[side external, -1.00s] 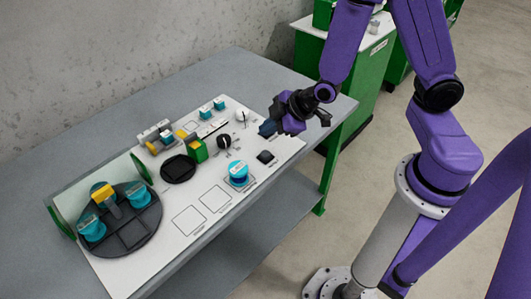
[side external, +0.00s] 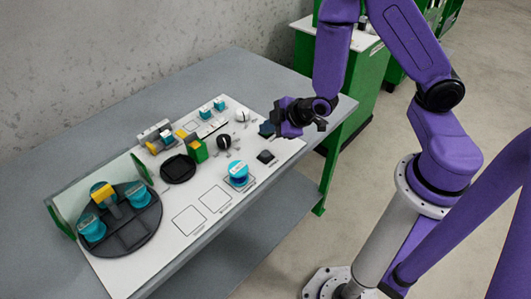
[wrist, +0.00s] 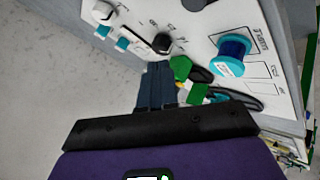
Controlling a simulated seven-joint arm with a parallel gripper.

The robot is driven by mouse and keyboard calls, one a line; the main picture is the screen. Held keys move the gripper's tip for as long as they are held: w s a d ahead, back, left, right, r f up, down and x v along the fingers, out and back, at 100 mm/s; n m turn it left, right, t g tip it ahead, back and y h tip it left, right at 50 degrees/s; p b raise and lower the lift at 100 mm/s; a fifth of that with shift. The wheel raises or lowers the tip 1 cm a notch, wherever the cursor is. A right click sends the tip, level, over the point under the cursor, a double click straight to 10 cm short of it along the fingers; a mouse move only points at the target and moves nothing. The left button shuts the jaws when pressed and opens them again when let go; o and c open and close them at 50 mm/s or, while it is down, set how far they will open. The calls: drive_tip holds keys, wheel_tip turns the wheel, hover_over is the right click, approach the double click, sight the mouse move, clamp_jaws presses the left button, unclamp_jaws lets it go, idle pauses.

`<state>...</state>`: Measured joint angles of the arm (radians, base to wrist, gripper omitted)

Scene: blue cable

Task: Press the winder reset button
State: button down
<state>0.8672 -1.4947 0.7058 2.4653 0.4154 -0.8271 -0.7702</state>
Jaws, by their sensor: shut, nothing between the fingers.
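I cannot tell for certain which part is the winder reset button. Two round controls stand on the white panel (side external: 180,222): a black knob (side external: 223,141) and a white knob (side external: 242,115). A flat black square (side external: 265,157) lies near the panel's right end. My gripper (side external: 267,130) is shut and empty, above the panel's right end, to the right of both knobs and above the square. In the wrist view my blue fingers (wrist: 155,85) are together, with the black knob (wrist: 162,43) just beyond them and the white knob (wrist: 102,10) farther to the upper left.
A teal and blue spool (side external: 238,171) stands on the panel's front part. A green and yellow block (side external: 197,150) and a black round plate (side external: 178,169) lie left of the knobs. A black turntable (side external: 148,225) with teal spools is at the far left. The grey table (side external: 110,105) behind is clear.

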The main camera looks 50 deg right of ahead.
sight(268, 155)
drive_tip(key=shift+f, duration=3.3)
drive_tip(key=shift+f, duration=0.1)
drive_tip(key=shift+f, duration=0.35)
drive_tip(key=shift+f, duration=0.5)
drive_tip(key=shift+r, duration=0.1)
idle(0.4)
drive_tip(key=shift+r, duration=0.85)
drive_tip(key=shift+r, duration=2.5)
